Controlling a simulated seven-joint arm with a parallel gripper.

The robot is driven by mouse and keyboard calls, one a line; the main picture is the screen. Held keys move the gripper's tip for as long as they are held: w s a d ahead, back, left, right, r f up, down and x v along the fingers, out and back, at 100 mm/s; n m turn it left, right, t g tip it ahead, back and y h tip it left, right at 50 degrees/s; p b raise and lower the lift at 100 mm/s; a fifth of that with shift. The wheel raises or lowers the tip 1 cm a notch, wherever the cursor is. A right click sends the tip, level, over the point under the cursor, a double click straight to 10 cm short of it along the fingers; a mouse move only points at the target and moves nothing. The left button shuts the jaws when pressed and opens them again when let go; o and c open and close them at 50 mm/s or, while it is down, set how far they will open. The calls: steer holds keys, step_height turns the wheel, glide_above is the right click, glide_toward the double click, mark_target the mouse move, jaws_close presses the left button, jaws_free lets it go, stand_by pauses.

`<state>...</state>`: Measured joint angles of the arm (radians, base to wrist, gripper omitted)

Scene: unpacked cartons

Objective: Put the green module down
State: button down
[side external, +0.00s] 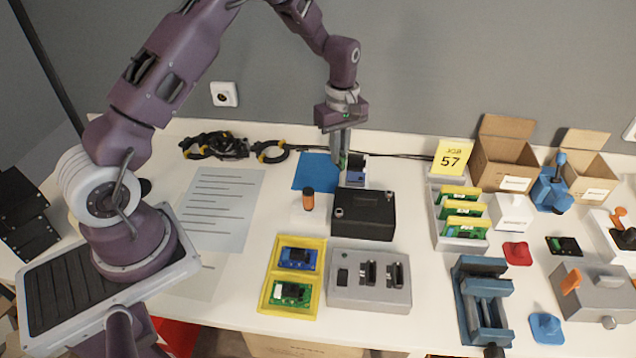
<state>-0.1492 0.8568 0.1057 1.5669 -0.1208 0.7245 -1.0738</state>
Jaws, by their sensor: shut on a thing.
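My gripper (341,157) points down above the back of the table, behind the black box. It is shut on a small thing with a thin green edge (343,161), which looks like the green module. Most of it is hidden by the fingers, and I cannot tell whether it touches anything below. A blue and white holder (356,174) is right beside the fingertips. Another green board (290,294) lies in the front compartment of the yellow tray (265,285), with a blue board (298,258) behind it.
The black box (364,214) stands just in front of my gripper. A blue mat (314,171) lies to its left, with an orange-capped item (308,199) nearby. A grey fixture (369,281) is in front. A rack of green boards (448,241) and cartons (505,163) stand right.

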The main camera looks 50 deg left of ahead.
steer(key=a+f+n, duration=0.1)
steer(key=a+n, duration=0.1)
steer(key=a, duration=0.7)
step_height(320, 180, down, 10)
steer(key=shift+f, duration=0.35)
steer(key=c, duration=1.5)
jaws_free()
